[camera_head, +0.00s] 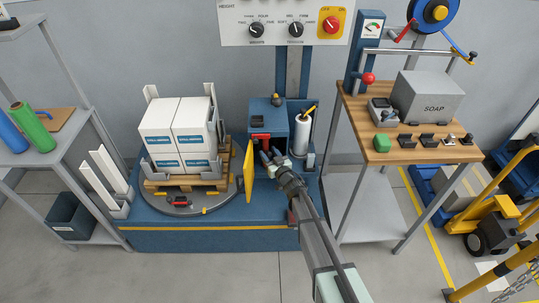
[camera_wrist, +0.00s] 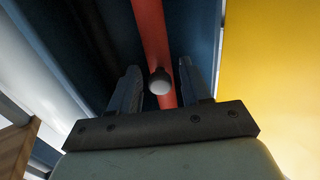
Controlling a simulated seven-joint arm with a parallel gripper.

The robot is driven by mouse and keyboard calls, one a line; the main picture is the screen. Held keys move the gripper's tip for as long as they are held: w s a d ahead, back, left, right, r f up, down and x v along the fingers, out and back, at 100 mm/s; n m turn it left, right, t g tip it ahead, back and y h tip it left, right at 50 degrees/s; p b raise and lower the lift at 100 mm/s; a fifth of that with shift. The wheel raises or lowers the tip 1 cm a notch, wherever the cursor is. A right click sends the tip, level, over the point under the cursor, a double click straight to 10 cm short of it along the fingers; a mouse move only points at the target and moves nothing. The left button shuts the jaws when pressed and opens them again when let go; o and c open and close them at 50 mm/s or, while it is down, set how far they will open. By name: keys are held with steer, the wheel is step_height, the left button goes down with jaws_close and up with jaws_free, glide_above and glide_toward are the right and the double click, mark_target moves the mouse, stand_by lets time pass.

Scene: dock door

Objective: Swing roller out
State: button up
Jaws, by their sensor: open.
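The blue wrapper carriage (camera_head: 267,108) stands at the foot of the grey mast, with its yellow door (camera_head: 249,172) swung open on the left. A red part (camera_head: 260,136) shows inside it. In the wrist view a red bar (camera_wrist: 152,35) runs away from me and has a rounded pale-tipped knob (camera_wrist: 160,82). My gripper (camera_head: 273,158) is at the carriage opening. In the wrist view its open fingers (camera_wrist: 159,75) stand either side of the knob, with gaps showing. Whether the red bar carries the roller, I cannot tell; the roller itself is not clearly visible.
A white film roll (camera_head: 303,134) stands right of the carriage. The yellow door also shows close by in the wrist view (camera_wrist: 275,70). White boxes (camera_head: 178,125) sit on a pallet on the turntable (camera_head: 170,203) to the left. A wooden-topped bench (camera_head: 400,154) is on the right.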

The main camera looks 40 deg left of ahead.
steer(key=shift+c, duration=0.4)
jaws_close()
steer(key=shift+w+d, duration=0.1)
steer(key=shift+d, duration=0.1)
steer(key=shift+w+d+n+g, duration=0.3)
steer(key=shift+d+n+g, duration=0.4)
steer(key=shift+n+g, duration=0.75)
steer(key=shift+w+d+n+g, duration=0.35)
steer(key=shift+d+n+g, duration=0.4)
steer(key=shift+g, duration=1.25)
steer(key=shift+w+d+n+g, duration=0.3)
steer(key=shift+d+n+g, duration=0.35)
steer(key=shift+n+g, duration=0.85)
steer(key=shift+g, duration=0.45)
steer(key=shift+o, duration=0.4)
jaws_free()
